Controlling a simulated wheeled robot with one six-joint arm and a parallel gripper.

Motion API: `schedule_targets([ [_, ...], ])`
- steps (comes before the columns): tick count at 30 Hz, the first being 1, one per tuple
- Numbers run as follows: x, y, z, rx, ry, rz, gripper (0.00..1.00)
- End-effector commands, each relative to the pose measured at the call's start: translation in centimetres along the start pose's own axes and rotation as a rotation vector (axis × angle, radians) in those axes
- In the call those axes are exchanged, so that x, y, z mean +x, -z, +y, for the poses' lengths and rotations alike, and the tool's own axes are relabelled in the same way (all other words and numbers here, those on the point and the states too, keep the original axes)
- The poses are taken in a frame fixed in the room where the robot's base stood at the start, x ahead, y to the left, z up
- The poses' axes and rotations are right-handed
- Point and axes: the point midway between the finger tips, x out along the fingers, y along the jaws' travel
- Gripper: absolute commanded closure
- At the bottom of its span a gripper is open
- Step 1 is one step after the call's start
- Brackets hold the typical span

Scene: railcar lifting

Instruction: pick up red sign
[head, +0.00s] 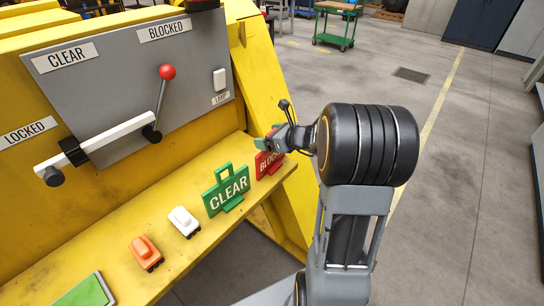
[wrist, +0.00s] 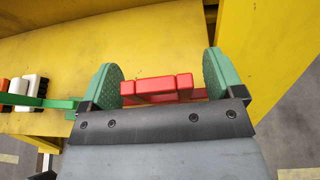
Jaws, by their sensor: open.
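The red sign (head: 266,162) stands at the right end of the yellow shelf, partly hidden behind my gripper in the head view. Its white letters begin with "BLOC". In the wrist view the red handle of the sign (wrist: 157,86) lies between the two green finger pads. My gripper (wrist: 162,82) is open around the handle, with a small gap at the left pad and a gap at the right pad. My gripper (head: 269,140) is just above the sign in the head view.
A green CLEAR sign (head: 227,190) stands to the left on the yellow shelf (head: 185,252). White (head: 184,221) and orange (head: 146,252) toy railcars sit farther left. A grey panel (head: 130,70) with a red-knobbed lever (head: 160,100) rises behind. A yellow sloping brace (head: 262,90) is close behind my gripper.

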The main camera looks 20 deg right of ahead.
Motion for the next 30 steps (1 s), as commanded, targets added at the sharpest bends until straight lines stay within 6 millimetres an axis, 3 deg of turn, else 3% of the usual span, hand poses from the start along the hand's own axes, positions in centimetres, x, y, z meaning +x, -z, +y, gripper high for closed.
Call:
schedule_targets([
  [11,0.93,0.03,0.02,-0.001,0.001,0.001,0.13],
  [30,0.89,0.04,0.0,0.0,0.001,0.001,0.74],
])
